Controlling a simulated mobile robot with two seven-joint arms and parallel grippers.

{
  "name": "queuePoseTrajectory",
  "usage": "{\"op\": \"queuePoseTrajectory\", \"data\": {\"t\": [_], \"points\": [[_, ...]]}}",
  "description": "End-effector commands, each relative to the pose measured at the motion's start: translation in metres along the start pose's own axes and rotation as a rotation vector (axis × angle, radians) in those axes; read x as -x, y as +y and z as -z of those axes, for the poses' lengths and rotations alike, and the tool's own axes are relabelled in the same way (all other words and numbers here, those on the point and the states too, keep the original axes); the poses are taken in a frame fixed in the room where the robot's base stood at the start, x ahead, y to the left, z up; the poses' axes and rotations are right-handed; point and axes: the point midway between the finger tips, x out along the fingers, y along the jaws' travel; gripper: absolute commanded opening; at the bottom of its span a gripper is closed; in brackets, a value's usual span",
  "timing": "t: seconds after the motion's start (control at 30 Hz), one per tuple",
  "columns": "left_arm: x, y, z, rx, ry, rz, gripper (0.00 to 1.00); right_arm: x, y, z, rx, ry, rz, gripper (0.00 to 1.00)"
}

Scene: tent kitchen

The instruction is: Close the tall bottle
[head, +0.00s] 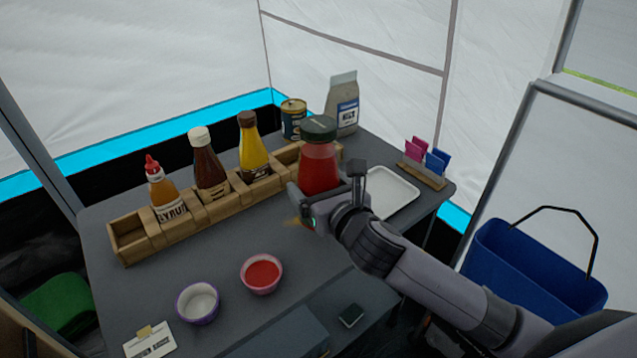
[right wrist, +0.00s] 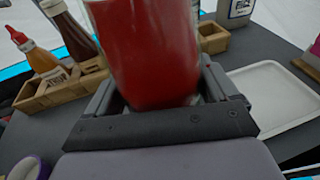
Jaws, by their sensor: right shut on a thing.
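A large bottle of red sauce (head: 318,168) with a dark green cap (head: 319,128) on its top is upright at the right end of the wooden rack. My right gripper (head: 325,188) is shut around its lower part. In the right wrist view the red bottle (right wrist: 150,50) fills the space between the fingers; its top is out of that picture. I cannot tell whether the cap is tight, or whether the bottle's base touches anything. My left gripper is not in view.
The wooden rack (head: 129,243) holds syrup (head: 166,196), brown sauce (head: 210,175) and mustard (head: 254,155) bottles. A white tray (head: 398,192) lies right of the gripper. A red-sauce bowl (head: 261,289) and a purple-rimmed bowl (head: 198,318) stand in front. The table between rack and bowls is clear.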

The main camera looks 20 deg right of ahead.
Motion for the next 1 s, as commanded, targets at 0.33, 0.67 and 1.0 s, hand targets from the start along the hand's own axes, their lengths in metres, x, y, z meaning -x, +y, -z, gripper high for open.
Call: {"op": "queuePoseTrajectory", "data": {"t": [0.33,0.67,1.0], "points": [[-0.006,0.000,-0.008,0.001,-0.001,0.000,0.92,-0.006,0.000,0.027,-0.002,-0.007,-0.001,0.01],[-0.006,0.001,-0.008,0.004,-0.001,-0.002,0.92,-0.008,0.000,0.037,0.000,-0.011,-0.002,0.01],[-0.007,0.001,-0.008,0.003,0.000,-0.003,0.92,-0.009,0.000,0.045,0.001,0.001,0.000,1.00]]}}
